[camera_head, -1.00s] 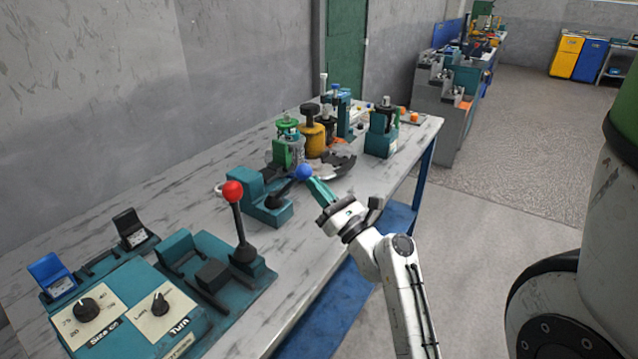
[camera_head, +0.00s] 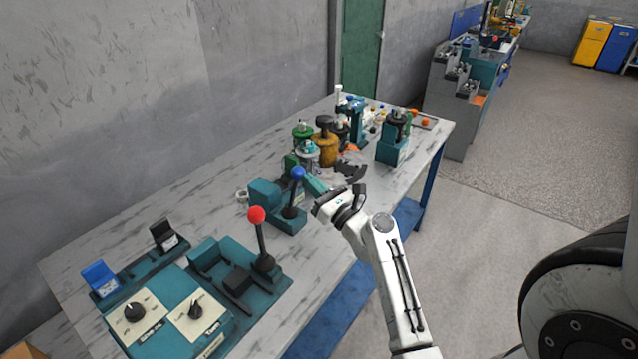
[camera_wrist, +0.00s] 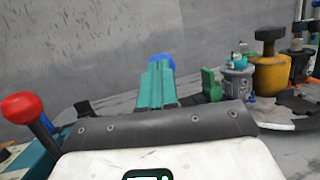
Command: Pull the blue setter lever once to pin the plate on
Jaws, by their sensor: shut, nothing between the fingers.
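The setter lever has a blue ball knob (camera_head: 297,173) on a black shaft and stands nearly upright on a teal setter base (camera_head: 268,196). My gripper (camera_head: 308,179) is shut, with nothing between its teal fingers. Its tips are right beside the knob, on the right; I cannot tell whether they touch. In the wrist view the blue knob (camera_wrist: 161,60) shows just beyond the fingertips (camera_wrist: 160,70), which partly hide it. A grey cylindrical unit with a teal top (camera_head: 308,154) stands behind the setter. I cannot make out the plate or its pins.
A red-knobbed lever (camera_head: 257,215) stands nearer, beside a teal control box with dials (camera_head: 165,322). A yellow cylinder (camera_head: 324,146), dark flat jagged pieces (camera_head: 349,172) and a teal press-like unit (camera_head: 393,140) stand farther back. The marble-look bench (camera_head: 200,202) is bare toward the wall.

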